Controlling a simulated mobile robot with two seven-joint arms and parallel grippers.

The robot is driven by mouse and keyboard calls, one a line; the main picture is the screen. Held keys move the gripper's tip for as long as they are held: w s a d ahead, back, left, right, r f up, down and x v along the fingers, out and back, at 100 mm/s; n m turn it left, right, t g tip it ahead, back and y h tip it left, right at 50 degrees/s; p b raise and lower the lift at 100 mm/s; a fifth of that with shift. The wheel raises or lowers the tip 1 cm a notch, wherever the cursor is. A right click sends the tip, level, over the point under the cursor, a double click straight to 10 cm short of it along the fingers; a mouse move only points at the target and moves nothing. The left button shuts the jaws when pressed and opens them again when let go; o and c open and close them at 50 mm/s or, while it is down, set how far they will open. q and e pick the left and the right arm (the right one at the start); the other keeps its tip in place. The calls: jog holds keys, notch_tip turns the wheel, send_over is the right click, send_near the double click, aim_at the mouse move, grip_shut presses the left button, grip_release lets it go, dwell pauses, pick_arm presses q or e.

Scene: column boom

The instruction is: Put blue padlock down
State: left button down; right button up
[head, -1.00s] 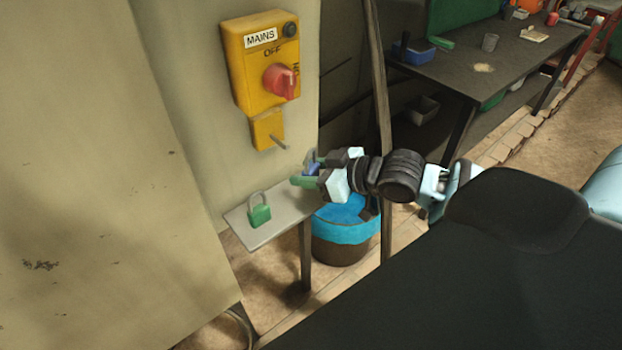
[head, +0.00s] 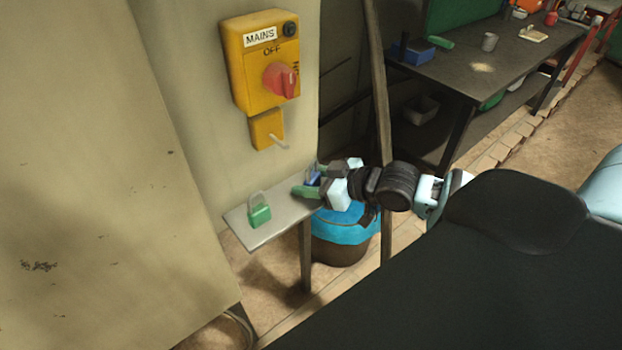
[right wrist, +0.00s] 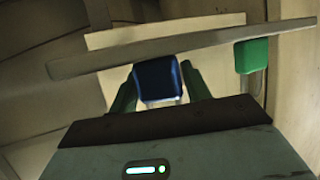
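The blue padlock (head: 313,179) is between the green fingers of my right gripper (head: 309,186), at the right end of a small grey shelf (head: 276,226). My left gripper is not in view.
A yellow mains switch box (head: 262,66) with a red knob is on the panel above the shelf. A blue-and-brown bucket (head: 341,250) stands below. A slanted post (head: 379,90) is behind my right arm. A dark workbench (head: 470,70) is farther back.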

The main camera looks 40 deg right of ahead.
jog(key=shift+o, duration=1.3)
jog(key=shift+r, duration=0.1)
jog(key=shift+s+r, duration=0.1)
jog(key=shift+r, duration=0.05)
jog(key=p+v, duration=0.1)
jog(key=v, duration=0.5)
jog(key=shift+r, duration=0.1)
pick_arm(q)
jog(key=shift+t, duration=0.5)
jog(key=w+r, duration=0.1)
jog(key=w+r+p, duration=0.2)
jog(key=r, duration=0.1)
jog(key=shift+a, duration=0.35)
pick_arm(e)
send_near(317, 180)
jog(key=shift+s+d+r, duration=0.1)
jog(key=shift+r, duration=0.05)
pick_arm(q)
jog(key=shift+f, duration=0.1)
